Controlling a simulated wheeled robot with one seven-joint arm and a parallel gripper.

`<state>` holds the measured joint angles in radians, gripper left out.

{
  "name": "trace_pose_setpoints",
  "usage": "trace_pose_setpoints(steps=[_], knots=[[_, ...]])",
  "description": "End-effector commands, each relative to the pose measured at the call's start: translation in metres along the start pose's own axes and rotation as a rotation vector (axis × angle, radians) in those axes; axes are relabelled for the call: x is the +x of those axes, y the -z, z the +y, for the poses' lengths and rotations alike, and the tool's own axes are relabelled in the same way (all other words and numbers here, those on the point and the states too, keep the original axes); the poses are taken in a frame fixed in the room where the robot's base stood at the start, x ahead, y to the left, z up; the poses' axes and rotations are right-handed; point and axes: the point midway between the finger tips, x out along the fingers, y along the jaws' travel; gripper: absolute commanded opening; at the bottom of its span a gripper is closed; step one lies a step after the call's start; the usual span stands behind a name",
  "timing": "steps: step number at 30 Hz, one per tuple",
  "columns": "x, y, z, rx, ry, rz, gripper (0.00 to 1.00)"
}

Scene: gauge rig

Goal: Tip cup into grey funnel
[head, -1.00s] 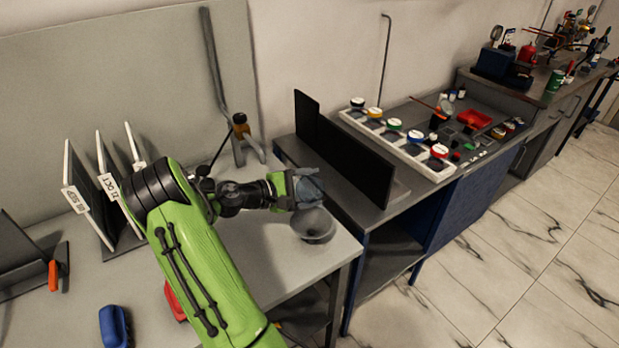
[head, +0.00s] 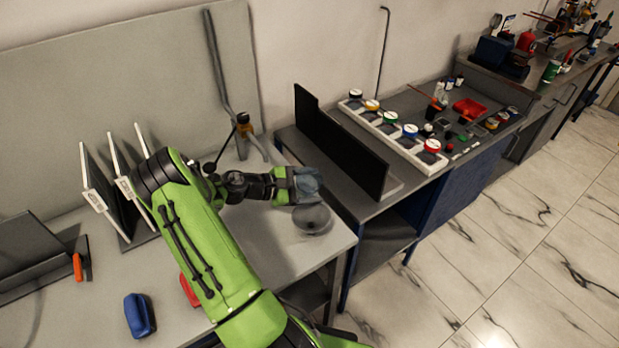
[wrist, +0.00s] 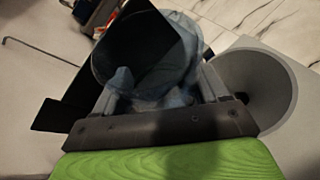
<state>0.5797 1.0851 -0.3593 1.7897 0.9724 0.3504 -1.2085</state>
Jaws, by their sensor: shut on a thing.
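My gripper (head: 292,186) is shut on a translucent bluish cup (head: 308,181), held just above and slightly left of the grey funnel (head: 313,220). In the wrist view the cup (wrist: 178,35) sits between the jaws of my gripper (wrist: 155,95), and a dark panel shows through it. The funnel (wrist: 268,85) is beside the cup on the right, its wide mouth and dark central hole in view. I cannot tell how far the cup is tilted or what is inside it.
The pale bench (head: 275,250) ends just right of the funnel. A black upright panel (head: 345,150) stands on the neighbouring bench, near a white rack of coloured-lid jars (head: 390,130). A blue object (head: 139,315) lies at the front left.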

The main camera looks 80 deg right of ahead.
Motion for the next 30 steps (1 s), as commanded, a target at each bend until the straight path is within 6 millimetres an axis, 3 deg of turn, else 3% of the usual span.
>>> trace_pose_setpoints(steps=[30], knots=[[-0.008, -0.019, -0.017, -0.472, 0.195, -0.001, 0.43]])
